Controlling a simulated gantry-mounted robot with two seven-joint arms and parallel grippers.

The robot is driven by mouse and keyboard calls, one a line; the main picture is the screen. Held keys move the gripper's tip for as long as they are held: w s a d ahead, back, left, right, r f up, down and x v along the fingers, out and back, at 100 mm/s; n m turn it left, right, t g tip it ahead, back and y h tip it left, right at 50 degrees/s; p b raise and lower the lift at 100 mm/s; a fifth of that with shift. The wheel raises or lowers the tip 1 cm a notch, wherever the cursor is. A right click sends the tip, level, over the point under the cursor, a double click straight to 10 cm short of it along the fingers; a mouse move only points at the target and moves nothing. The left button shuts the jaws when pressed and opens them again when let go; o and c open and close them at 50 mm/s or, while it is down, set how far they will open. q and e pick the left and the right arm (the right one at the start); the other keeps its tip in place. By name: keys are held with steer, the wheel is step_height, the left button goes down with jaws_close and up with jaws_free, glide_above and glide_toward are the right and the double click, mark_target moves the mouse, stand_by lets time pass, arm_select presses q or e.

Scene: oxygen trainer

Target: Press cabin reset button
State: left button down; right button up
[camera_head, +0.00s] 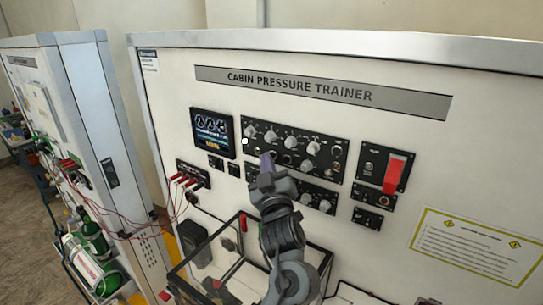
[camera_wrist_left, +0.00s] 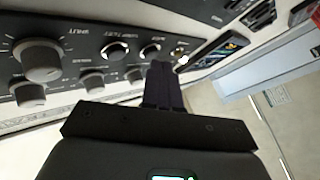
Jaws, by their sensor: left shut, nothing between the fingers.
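The cabin pressure trainer panel (camera_head: 180,75) stands upright in the head view. Its upper black control strip (camera_head: 333,168) carries several grey knobs and small round controls. A small bright white spot (camera_head: 244,141) shows at the strip's left end, and a small pale lit control (camera_wrist_left: 180,57) shows just beyond my fingertips in the wrist view. I cannot read which control is the cabin reset button. My left gripper (camera_head: 266,158) is shut and empty, close in front of the strip's lower left part; the wrist view shows its fingers (camera_wrist_left: 160,68) together. Contact cannot be told.
A display screen (camera_head: 211,132) is left of the strip. A red switch cover (camera_head: 394,173) is to its right. A clear-walled box (camera_head: 203,262) sits below, beside my arm. Red-plugged cables (camera_head: 184,179) and a second cabinet (camera_head: 75,95) with green cylinders are at left.

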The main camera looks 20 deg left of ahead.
arm_select(q)
steer(key=shift+s+a, duration=0.15)
steer(key=shift+s, duration=0.3)
steer(key=s, duration=0.2)
steer(key=s+a+p, duration=0.1)
steer(key=s, duration=0.1)
steer(key=shift+s+a, duration=0.2)
steer(key=shift+s, duration=0.2)
stand_by(0.6)
